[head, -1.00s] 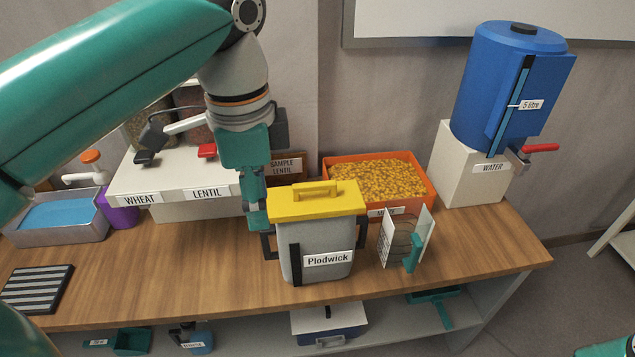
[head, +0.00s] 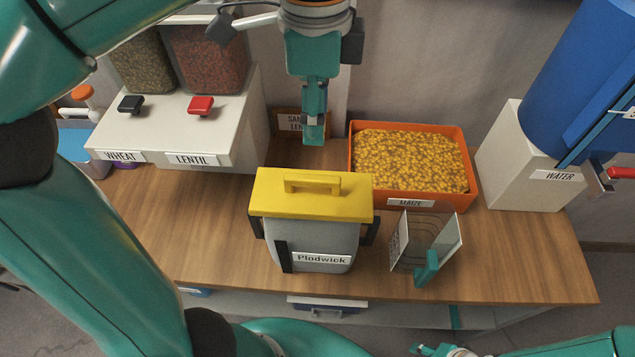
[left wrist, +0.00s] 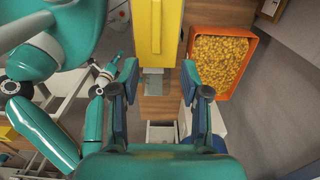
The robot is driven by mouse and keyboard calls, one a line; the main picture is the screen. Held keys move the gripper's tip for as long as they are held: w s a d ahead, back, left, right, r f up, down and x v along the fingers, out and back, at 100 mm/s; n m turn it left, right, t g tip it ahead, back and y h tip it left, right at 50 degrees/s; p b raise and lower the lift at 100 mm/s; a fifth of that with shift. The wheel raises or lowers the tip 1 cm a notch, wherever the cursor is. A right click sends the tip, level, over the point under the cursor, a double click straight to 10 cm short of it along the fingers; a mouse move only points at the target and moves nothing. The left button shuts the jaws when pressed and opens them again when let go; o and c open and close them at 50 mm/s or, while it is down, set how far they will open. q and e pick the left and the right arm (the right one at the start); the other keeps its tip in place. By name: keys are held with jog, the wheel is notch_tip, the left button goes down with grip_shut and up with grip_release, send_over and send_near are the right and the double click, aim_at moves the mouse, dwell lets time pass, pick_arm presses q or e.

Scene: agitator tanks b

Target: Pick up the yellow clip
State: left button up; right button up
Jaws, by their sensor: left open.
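I cannot make out a yellow clip in either view. The yellow I see clearly is the lid (head: 315,206) with its handle on the grey container labelled Plodwick (head: 318,245); the lid also shows in the left wrist view (left wrist: 158,30). My left gripper (head: 314,132) points down behind the lid, apart from it.
An orange tray of maize (head: 465,185) stands right of the container. A wire rack with a teal clip (head: 427,268) stands in front of it. The WHEAT and LENTIL dispenser (head: 235,125) is left, the blue water tank (head: 580,85) right. The left tabletop (head: 190,220) is clear.

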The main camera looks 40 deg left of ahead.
aim_at(312, 177)
pick_arm(q)
jog(key=f, duration=0.4)
jog(key=f+b, duration=0.1)
jog(key=f, duration=0.3)
jog(key=shift+s+a+f, duration=0.15)
jog(key=shift+s+a, duration=0.05)
jog(key=shift+s+d+f, duration=0.1)
jog(key=shift+f, duration=1.25)
jog(key=shift+s+f, duration=0.1)
jog(key=shift+f, duration=1.2)
jog(key=shift+c, duration=0.2)
grip_shut()
